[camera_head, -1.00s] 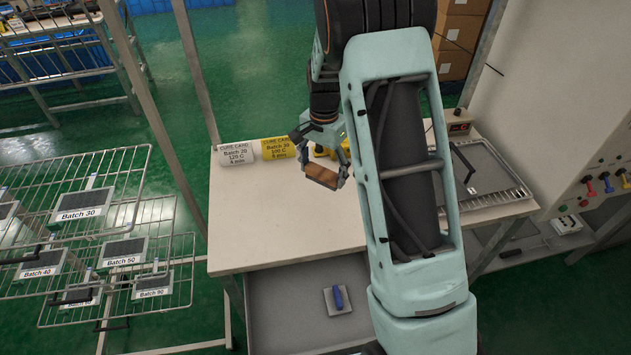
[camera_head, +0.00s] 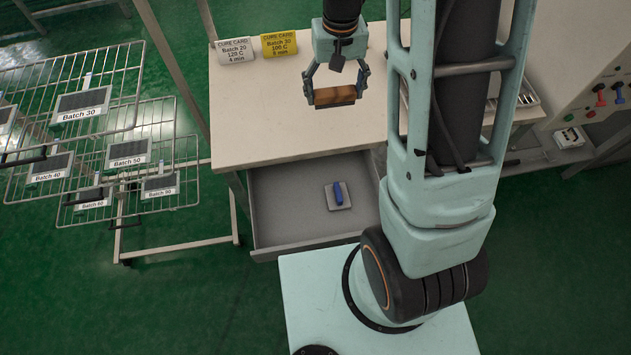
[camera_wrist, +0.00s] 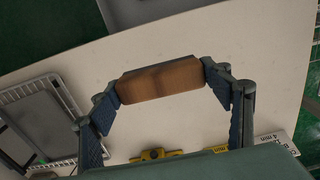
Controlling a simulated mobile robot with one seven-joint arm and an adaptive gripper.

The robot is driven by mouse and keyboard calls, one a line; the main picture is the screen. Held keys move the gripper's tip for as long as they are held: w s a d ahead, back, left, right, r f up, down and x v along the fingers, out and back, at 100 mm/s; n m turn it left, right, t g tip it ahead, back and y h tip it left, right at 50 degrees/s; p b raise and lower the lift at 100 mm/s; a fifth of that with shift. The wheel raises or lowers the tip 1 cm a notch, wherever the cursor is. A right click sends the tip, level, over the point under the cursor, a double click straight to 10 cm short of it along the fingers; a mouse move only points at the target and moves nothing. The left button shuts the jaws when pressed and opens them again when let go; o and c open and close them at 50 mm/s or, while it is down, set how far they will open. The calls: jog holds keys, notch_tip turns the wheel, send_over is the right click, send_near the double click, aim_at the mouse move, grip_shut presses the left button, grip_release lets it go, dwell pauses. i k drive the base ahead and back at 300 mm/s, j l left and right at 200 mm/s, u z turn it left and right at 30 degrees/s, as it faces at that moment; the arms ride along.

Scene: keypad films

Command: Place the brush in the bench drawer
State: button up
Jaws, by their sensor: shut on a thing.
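The brush (camera_head: 335,96) is a brown wooden block with a dark underside, held between the fingers of my gripper (camera_head: 335,92). In the wrist view the brush (camera_wrist: 162,82) spans the gap between both blue finger pads of my gripper (camera_wrist: 165,88). It is above the white bench top (camera_head: 255,110), near its front edge. The bench drawer (camera_head: 275,205) is pulled open below that edge, in front of the brush in the head view. A blue-handled item on a grey plate (camera_head: 338,195) lies in the drawer; the drawer's right part is hidden by my arm.
A white card (camera_head: 234,50) and a yellow card (camera_head: 279,45) stand at the bench's back left. A wire rack with several labelled Batch plates (camera_head: 83,102) stands left. The drawer's left part is clear. A control panel (camera_head: 610,92) is at the right.

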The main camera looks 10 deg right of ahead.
aim_at(317, 203)
jog(key=k+z, duration=0.1)
jog(key=k, duration=0.45)
jog(key=z, duration=0.95)
jog(key=j, duration=0.85)
jog(key=k+j+z, duration=0.1)
jog(key=j, duration=0.8)
